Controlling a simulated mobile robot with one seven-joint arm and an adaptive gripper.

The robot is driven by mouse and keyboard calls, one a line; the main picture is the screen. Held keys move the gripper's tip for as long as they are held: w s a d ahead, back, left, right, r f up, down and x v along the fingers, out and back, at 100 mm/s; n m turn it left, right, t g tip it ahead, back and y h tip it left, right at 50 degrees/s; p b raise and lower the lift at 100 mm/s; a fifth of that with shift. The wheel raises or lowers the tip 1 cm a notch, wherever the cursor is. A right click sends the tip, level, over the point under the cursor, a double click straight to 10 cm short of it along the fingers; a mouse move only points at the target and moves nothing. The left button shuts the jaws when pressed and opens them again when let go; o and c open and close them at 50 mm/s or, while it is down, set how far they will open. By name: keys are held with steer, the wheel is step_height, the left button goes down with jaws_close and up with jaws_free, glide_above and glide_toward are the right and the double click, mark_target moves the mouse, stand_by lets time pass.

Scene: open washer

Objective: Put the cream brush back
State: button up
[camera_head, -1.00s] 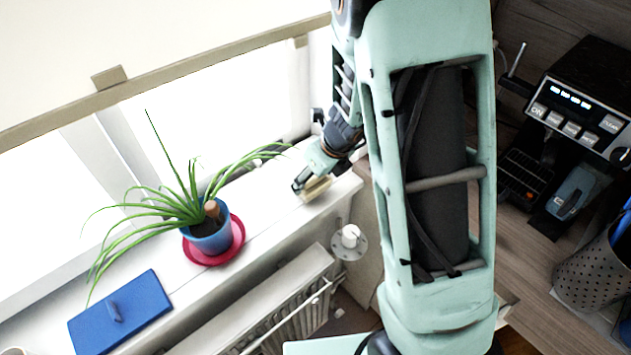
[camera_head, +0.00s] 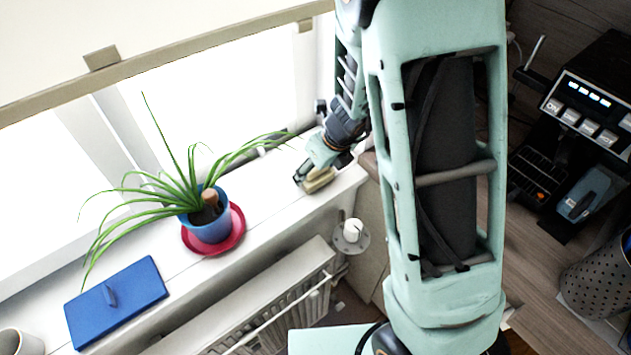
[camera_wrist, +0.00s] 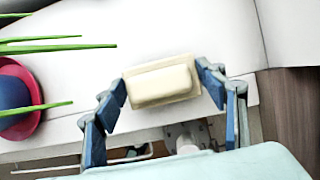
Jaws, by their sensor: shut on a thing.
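The cream brush (camera_wrist: 162,84) is a pale block with a raised top, between the two blue fingers of my gripper (camera_wrist: 160,92) in the wrist view. My gripper is shut on it. In the head view, my gripper (camera_head: 308,178) is at the right end of the white windowsill, and the brush (camera_head: 320,181) shows as a small tan block at its fingers. The brush is over or on the sill (camera_head: 262,200); I cannot tell whether it touches the surface.
A plant in a blue pot (camera_head: 211,230) on a red saucer (camera_head: 237,222) stands left of my gripper, its leaves reaching toward it. A blue board (camera_head: 118,302) lies farther left. A radiator (camera_head: 265,300) is below the sill. A coffee machine (camera_head: 590,100) stands right.

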steer(key=shift+f, duration=0.15)
steer(key=o, duration=1.9)
steer(key=shift+c, duration=0.2)
steer(key=c, duration=0.4)
